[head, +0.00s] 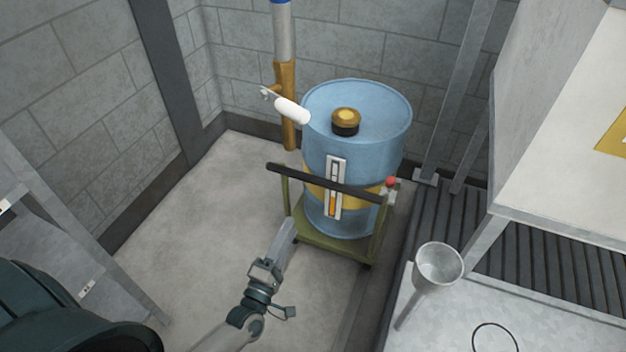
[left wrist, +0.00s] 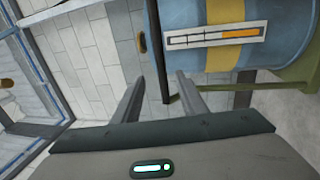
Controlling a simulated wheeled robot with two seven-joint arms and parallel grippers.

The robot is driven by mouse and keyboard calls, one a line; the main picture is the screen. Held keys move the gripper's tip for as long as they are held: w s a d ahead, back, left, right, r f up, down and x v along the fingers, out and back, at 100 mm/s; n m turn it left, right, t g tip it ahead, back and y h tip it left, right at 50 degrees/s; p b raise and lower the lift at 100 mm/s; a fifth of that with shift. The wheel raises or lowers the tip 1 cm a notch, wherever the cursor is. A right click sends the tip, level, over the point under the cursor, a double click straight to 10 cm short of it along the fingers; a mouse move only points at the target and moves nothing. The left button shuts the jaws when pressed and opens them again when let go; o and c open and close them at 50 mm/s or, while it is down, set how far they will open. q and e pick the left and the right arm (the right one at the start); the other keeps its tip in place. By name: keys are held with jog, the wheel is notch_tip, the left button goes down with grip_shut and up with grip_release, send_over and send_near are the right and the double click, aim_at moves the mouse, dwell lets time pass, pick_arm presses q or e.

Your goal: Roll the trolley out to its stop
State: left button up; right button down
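The trolley (head: 318,240) is a low green frame with posts and a dark push bar (head: 312,180); it carries a blue drum (head: 375,100) with a yellow band. My left gripper (head: 287,228) is just in front of the trolley, below the push bar's left part, pointing toward it. In the left wrist view my left gripper (left wrist: 157,82) has its two fingers apart, with nothing held. The dark push bar (left wrist: 158,45) shows between and beyond the fingertips there, apart from them as far as I can tell. The right gripper is not in view.
A yellow pipe (head: 286,90) with a white-handled lever (head: 292,110) stands left of the drum. A funnel (head: 438,264) and a grey bench stand at the right, near a dark grating (head: 440,225). Bare concrete floor (head: 200,220) lies left of the trolley.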

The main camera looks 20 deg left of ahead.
aim_at(313, 180)
pick_arm(q)
jog(key=w+r, duration=0.1)
jog(key=w, duration=0.4)
jog(key=w+r, duration=0.1)
jog(key=w, duration=0.5)
jog(key=w+r, duration=0.1)
jog(key=w, duration=0.5)
jog(key=shift+r, duration=0.2)
jog(key=shift+c, duration=0.6)
grip_shut()
